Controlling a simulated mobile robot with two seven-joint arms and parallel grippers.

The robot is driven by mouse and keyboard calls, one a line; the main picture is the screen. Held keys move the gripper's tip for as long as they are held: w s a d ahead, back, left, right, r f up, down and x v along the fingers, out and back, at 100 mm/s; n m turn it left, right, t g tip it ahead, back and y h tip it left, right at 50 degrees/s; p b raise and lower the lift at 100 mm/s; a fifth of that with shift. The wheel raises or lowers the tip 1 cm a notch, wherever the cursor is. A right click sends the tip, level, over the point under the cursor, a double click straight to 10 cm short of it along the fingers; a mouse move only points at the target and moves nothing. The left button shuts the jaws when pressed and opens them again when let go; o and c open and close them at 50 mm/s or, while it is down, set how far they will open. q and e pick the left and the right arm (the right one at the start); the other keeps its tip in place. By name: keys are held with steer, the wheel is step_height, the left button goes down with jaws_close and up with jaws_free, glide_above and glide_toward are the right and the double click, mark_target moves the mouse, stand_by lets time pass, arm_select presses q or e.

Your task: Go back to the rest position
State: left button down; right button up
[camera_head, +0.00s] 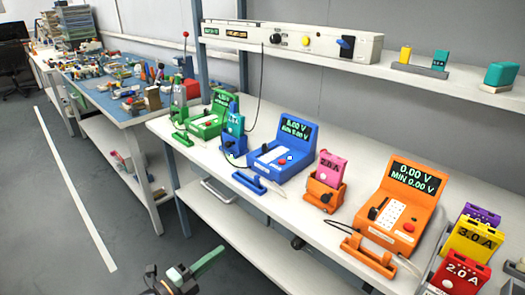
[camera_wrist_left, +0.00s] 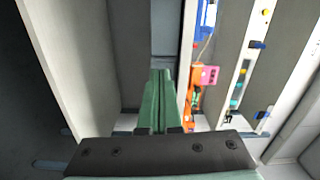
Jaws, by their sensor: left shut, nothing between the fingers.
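My left gripper (camera_head: 224,248) shows at the bottom of the head view. Its green fingers are together with nothing between them, and they lie in front of the bench's lower front, apart from everything on the worktop. In the left wrist view its green fingers (camera_wrist_left: 160,75) are also closed and empty. My right gripper is in neither view.
The white bench (camera_head: 285,215) carries green, blue and orange testers (camera_head: 400,205), a pink cell (camera_head: 331,168) in an orange holder, and several colored cells at right. A shelf (camera_head: 440,78) runs above. The grey floor (camera_head: 60,220) at left is clear.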

arm_select(q)
steer(key=s+d+f+n+g+y, duration=0.1)
steer(key=s+f+n+g+y, duration=0.4)
steer(key=s+n, duration=0.6)
steer(key=s+f+n+y, duration=0.3)
steer(key=s+f+n, duration=0.4)
steer(key=s+n, duration=0.4)
step_height(320, 180, up, 12)
steer(key=s+a+p, duration=0.1)
steer(key=a+p, duration=0.2)
steer(key=p, duration=1.3)
steer(key=shift+s+r+y, duration=0.15)
steer(key=shift+y, duration=0.15)
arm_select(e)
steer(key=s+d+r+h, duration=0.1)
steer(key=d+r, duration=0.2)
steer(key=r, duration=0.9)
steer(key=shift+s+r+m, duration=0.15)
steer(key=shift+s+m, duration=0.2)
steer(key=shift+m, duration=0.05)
